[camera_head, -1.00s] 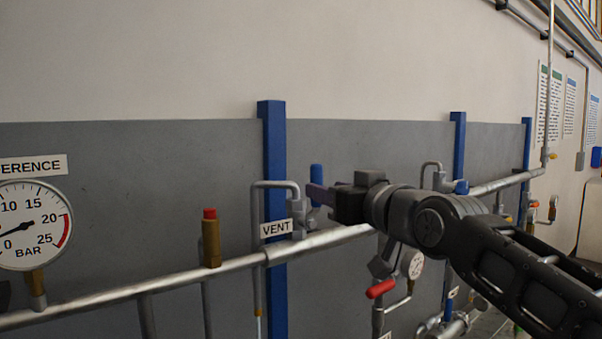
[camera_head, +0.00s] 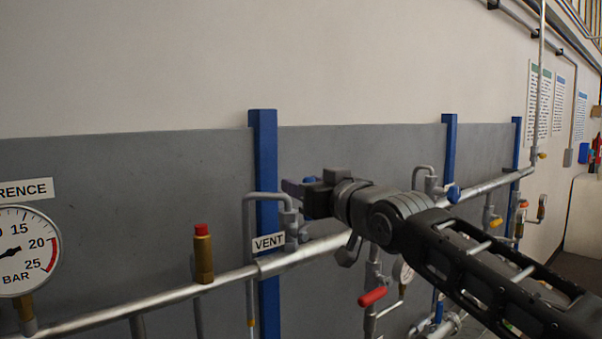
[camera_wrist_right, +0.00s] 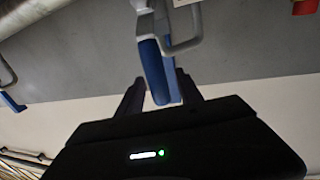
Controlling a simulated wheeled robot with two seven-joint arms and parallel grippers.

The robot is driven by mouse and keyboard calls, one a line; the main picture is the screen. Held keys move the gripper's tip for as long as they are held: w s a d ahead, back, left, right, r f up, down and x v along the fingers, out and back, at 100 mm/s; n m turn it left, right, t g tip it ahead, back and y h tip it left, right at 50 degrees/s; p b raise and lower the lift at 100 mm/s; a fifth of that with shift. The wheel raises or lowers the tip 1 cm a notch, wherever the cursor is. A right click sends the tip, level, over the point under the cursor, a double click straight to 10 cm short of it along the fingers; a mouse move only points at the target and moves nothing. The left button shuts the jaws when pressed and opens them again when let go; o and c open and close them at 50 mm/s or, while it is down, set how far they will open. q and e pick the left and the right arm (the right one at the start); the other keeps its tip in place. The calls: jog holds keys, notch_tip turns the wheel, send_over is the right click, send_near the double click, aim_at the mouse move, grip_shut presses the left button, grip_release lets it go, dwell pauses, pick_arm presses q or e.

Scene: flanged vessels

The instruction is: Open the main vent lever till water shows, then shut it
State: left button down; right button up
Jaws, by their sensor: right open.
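The vent valve (camera_head: 290,226) sits on the main pipe by the VENT label (camera_head: 269,242), with a bent grey pipe above it. In the right wrist view, my right gripper (camera_wrist_right: 160,92) is open. Contact with the lever cannot be made out. My left gripper is not in view.
A blue post (camera_head: 264,150) stands behind the vent. A pressure gauge (camera_head: 22,250) and a red-topped brass fitting (camera_head: 203,253) are to the left. A red-handled valve (camera_head: 373,297) is below my right arm. The main pipe (camera_head: 160,301) crosses the view.

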jog(key=shift+x, duration=0.85)
jog(key=shift+c, duration=0.5)
grip_shut()
dwell(0.3)
